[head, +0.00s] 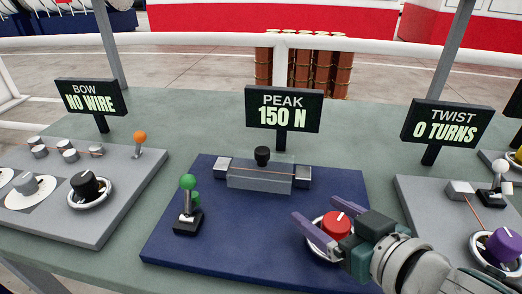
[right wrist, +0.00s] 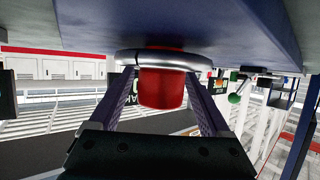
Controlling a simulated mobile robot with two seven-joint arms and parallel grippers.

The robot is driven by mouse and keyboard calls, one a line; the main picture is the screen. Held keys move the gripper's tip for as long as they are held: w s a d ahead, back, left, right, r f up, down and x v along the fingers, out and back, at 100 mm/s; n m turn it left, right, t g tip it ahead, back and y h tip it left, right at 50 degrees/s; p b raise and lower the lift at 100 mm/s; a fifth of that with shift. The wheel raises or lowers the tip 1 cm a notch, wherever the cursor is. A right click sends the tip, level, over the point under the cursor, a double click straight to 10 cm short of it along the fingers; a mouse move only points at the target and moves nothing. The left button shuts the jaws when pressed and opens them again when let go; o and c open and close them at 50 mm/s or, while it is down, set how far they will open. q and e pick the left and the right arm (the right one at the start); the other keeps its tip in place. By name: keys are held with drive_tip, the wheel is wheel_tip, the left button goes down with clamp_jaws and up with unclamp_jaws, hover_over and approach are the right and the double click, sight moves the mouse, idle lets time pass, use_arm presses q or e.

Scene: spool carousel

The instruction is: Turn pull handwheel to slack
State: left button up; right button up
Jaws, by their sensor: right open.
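The pull handwheel is a red knob (head: 336,224) with a white mark on top and a silver ring around its base. It sits on the right front of the blue board (head: 230,240). My right gripper (head: 318,212) is open, with one purple finger on either side of the red knob. In the right wrist view the red knob (right wrist: 162,88) stands between the two spread fingers, with a visible gap to each. The sign (head: 282,112) behind the board reads PEAK 150 N. My left gripper is not in view.
On the blue board stand a green-knobbed lever (head: 188,200) and a grey clamp block (head: 260,178) with a black knob. A grey board (head: 100,215) with a black knob lies left. Another board with a purple knob (head: 503,246) lies right, near my right arm.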

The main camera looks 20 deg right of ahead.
clamp_jaws()
idle(0.7)
